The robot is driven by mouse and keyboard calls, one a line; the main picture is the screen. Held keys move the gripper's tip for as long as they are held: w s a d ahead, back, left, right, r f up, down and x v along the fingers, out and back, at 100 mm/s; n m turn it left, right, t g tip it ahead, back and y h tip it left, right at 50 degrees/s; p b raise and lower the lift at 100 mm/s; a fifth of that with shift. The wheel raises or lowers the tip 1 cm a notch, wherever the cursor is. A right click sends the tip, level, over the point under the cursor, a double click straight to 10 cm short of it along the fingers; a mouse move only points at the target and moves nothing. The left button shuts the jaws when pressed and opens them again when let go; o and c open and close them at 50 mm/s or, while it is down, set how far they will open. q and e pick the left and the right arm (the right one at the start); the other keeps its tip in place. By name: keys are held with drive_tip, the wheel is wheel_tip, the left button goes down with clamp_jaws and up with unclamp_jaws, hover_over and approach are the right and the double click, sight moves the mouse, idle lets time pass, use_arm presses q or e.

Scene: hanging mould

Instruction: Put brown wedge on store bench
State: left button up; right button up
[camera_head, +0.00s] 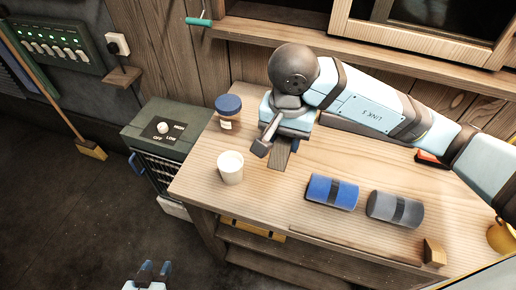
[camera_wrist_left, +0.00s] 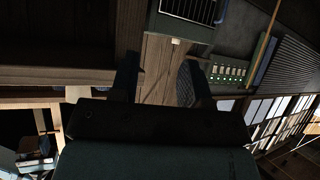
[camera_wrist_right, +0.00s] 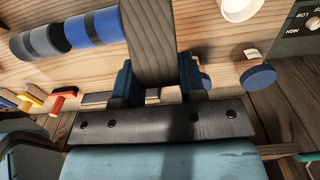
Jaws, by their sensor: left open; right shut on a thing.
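The brown wedge (camera_head: 281,158), a long dark wooden piece, is between the fingers of my right gripper (camera_head: 285,138), over the left rear part of the wooden bench (camera_head: 270,195). In the right wrist view the wedge (camera_wrist_right: 150,40) reaches forward from the closed fingers (camera_wrist_right: 158,82). I cannot tell whether it touches the bench top. My left gripper (camera_head: 155,272) is open and empty, low over the floor at the bottom of the head view. Its spread fingers (camera_wrist_left: 160,80) show in the left wrist view.
A blue-lidded jar (camera_head: 228,112) and a white cup (camera_head: 230,168) stand left of the wedge. Blue (camera_head: 332,191) and grey (camera_head: 395,208) rolls lie to the right. A small wooden block (camera_head: 434,252) and a yellow cup (camera_head: 502,236) are farther right. A heater-like cabinet (camera_head: 165,140) adjoins the bench.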

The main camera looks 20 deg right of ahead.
wheel_tip(320, 180, down, 6)
drive_tip(key=p, duration=0.1)
hover_over(279, 194)
wheel_tip(279, 194, down, 8)
drive_tip(key=shift+r, duration=0.1)
drive_tip(key=shift+f+p, duration=0.45)
drive_tip(key=shift+f, duration=2.25)
use_arm(q)
drive_tip(key=shift+s+d+r, duration=0.1)
drive_tip(key=shift+s+r, duration=0.65)
drive_tip(key=shift+s, duration=0.05)
use_arm(e)
drive_tip(key=shift+f, duration=0.15)
drive_tip(key=o, duration=0.9)
use_arm(q)
drive_tip(key=shift+f, duration=0.2)
